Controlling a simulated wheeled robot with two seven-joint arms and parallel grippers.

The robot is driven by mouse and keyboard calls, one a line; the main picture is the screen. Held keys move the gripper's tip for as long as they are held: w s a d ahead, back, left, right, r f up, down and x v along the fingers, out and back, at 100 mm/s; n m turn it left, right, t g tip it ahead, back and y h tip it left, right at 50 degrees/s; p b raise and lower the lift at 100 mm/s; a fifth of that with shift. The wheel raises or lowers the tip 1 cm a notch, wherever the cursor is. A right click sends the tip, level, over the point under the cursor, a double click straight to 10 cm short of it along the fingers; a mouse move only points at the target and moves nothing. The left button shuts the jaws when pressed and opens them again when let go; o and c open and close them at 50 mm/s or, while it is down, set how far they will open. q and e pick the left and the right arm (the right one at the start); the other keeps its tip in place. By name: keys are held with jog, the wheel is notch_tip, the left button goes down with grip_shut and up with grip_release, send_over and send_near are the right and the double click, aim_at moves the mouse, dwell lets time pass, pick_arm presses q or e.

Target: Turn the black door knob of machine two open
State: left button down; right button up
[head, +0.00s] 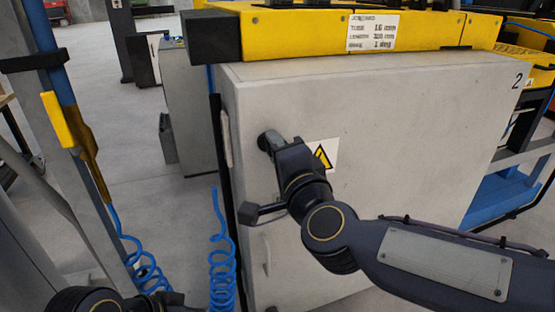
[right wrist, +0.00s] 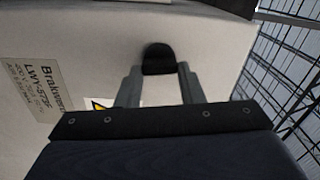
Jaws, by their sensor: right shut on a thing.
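Machine two is a pale grey cabinet (head: 400,130) with a "2" at its upper right corner. Its black door knob (head: 265,142) sits near the upper left of the front face, largely covered by my right gripper in the head view. In the right wrist view, the knob (right wrist: 158,60) is a rounded black piece between the two grey fingers. My right gripper (head: 272,143) is shut on the knob, and its fingers also show in the right wrist view (right wrist: 159,75). The door looks closed. My left gripper is not in view; only dark parts of my left arm show at the lower left.
A yellow beam (head: 300,35) with a job card (head: 372,32) runs along the cabinet top. A yellow warning label (head: 320,155) is right of the knob. A pale handle (head: 267,255) is lower on the front. Blue coiled hoses (head: 222,260) hang to the left.

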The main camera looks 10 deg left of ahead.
jog(key=shift+f+m+b, duration=0.15)
jog(key=shift+m+b, duration=0.3)
jog(key=shift+m, duration=0.35)
jog(key=o, duration=1)
jog(key=p+v, duration=0.1)
jog(key=v, duration=0.6)
jog(key=shift+s+d, duration=0.25)
jog(key=shift+s, duration=0.1)
